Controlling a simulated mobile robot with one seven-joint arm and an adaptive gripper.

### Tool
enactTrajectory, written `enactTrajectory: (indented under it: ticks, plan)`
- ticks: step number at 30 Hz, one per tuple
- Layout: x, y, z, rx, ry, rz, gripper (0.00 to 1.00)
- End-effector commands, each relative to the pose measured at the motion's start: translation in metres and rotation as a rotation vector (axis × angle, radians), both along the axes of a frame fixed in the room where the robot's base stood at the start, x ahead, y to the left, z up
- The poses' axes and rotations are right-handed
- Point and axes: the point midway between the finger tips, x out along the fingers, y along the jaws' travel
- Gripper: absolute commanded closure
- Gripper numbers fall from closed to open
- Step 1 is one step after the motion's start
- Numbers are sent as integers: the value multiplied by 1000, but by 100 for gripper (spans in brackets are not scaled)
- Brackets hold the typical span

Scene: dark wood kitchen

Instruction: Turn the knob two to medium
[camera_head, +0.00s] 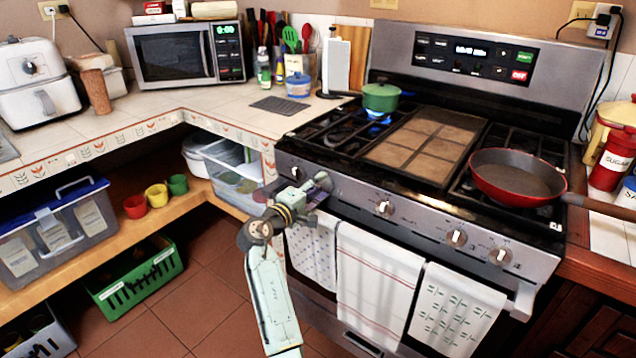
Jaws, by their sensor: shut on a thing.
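The stove's control knobs sit along its steel front panel (420,215). My gripper (318,186) is at the left end of this panel and is shut on a knob there, which the fingers mostly hide. The held knob's pointer and setting cannot be read. Another knob (296,173) shows just left of my gripper. To the right are a middle knob (385,208) and two more knobs, one (457,238) beside the other (500,256). A green pot (381,97) stands on the back left burner, with a blue flame (378,121) under it.
A red pan (516,178) sits at the stove's right, its handle reaching past the edge. Towels (375,285) hang from the oven handle below the knobs. An open clear bin (232,170) on the shelf is close left of my gripper.

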Motion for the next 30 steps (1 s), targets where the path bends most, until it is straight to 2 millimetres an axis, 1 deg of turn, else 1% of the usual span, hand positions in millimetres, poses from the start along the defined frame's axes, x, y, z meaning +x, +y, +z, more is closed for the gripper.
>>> enactTrajectory:
  ticks: [9, 21, 22, 29, 30]
  plan:
    - [0, 0, -1, -59, 43, -1, 89]
    - [0, 0, -1, -63, 46, 0, 89]
    - [0, 0, -1, -63, 46, 0, 61]
    - [0, 0, -1, -62, 45, 0, 46]
    - [0, 0, -1, -62, 45, 0, 45]
